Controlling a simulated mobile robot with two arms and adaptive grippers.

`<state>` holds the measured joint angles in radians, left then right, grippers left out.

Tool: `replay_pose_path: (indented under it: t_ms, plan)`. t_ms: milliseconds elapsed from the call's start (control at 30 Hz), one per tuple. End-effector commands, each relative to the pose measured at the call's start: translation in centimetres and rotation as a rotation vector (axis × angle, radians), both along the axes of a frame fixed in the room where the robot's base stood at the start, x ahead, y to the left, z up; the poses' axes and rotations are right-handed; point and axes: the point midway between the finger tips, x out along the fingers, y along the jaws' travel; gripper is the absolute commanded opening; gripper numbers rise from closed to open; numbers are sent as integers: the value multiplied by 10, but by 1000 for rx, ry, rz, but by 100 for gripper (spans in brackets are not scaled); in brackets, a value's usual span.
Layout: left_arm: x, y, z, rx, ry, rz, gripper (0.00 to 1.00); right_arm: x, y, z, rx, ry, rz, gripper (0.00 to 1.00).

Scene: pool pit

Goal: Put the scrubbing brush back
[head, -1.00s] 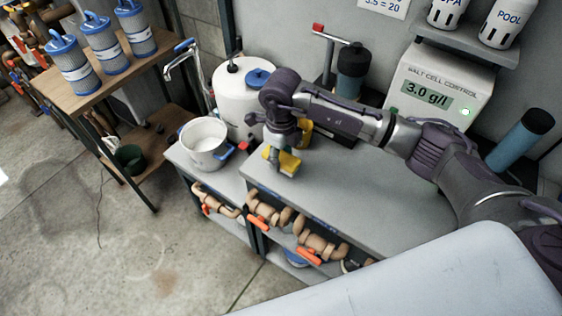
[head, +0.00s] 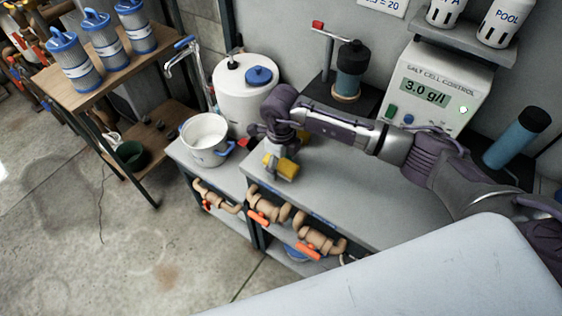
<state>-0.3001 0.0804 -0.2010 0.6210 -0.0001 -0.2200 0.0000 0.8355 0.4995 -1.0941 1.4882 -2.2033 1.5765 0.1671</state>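A small yellow block, which may be the scrubbing brush (head: 288,167), is at the left end of the grey bench top (head: 340,198). My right gripper (head: 277,162) points down over it. A grey finger covers the block's middle, with yellow showing on both sides. I cannot tell whether the fingers grip it or whether it touches the bench. No bristles can be made out. My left gripper is not in view.
A white bucket (head: 205,141) and a white tank (head: 243,98) stand left of the gripper. The salt cell control box (head: 436,90) and a dark pump-like device (head: 350,66) are behind my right arm. Pipes with orange valves fill the shelf below. The bench front is clear.

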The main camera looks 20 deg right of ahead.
Motion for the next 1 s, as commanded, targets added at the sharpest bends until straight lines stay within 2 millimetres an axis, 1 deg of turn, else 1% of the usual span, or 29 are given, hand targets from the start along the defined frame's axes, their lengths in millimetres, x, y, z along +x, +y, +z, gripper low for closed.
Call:
replay_pose_path:
  t_ms: [167, 233, 333, 467, 600, 733, 900, 1000]
  plan:
    - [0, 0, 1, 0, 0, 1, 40, 0, 0, 1, 0, 0, 0, 71]
    - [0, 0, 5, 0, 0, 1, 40, 0, 0, 5, 0, 0, 0, 71]
    - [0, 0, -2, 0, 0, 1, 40, 2, 0, 12, 1, -5, 1, 71]
    - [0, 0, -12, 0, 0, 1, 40, 2, 0, 37, 3, -7, 2, 71]
    - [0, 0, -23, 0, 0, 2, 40, 2, 0, 68, 1, -7, 2, 71]
    - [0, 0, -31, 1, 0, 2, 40, 1, 0, 94, 1, -7, 1, 71]
    - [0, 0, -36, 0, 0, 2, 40, 1, 0, 115, 0, -2, 0, 71]
    - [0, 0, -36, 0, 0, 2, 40, 0, 0, 121, 0, -1, 0, 71]
